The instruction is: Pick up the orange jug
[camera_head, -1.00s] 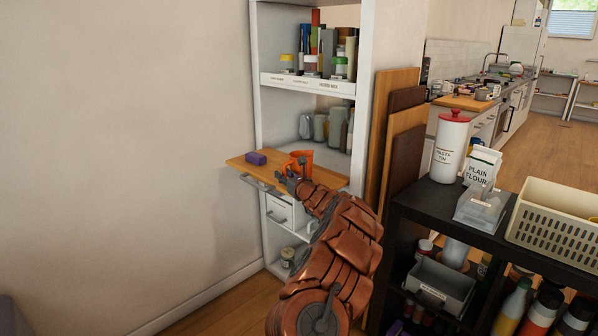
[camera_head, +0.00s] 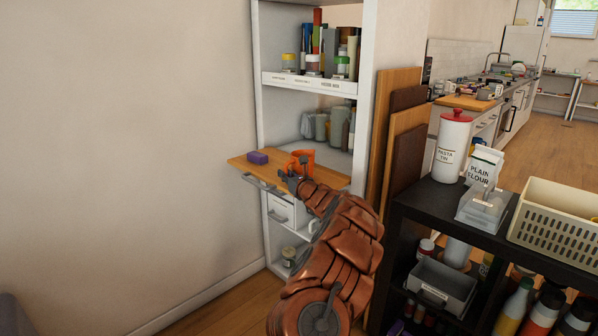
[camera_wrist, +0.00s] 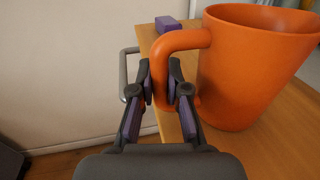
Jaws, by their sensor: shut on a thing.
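The orange jug (camera_head: 303,158) stands upright on a wooden pull-out board (camera_head: 331,179) of the white shelf unit. In the wrist view the jug (camera_wrist: 246,70) is large at the right, with its handle pointing left. My gripper (camera_wrist: 163,85) is shut on the jug's handle, one finger on each side of it. In the head view my gripper (camera_head: 292,178) is at the jug's near left side, and my arm hides part of the board.
A purple block (camera_head: 258,158) lies on the board left of the jug. A metal handle (camera_head: 262,183) runs along the board's front edge. Upright wooden boards (camera_head: 398,140) lean right of the shelf. A black shelf (camera_head: 450,205) with a cream basket (camera_head: 555,222) stands at the right.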

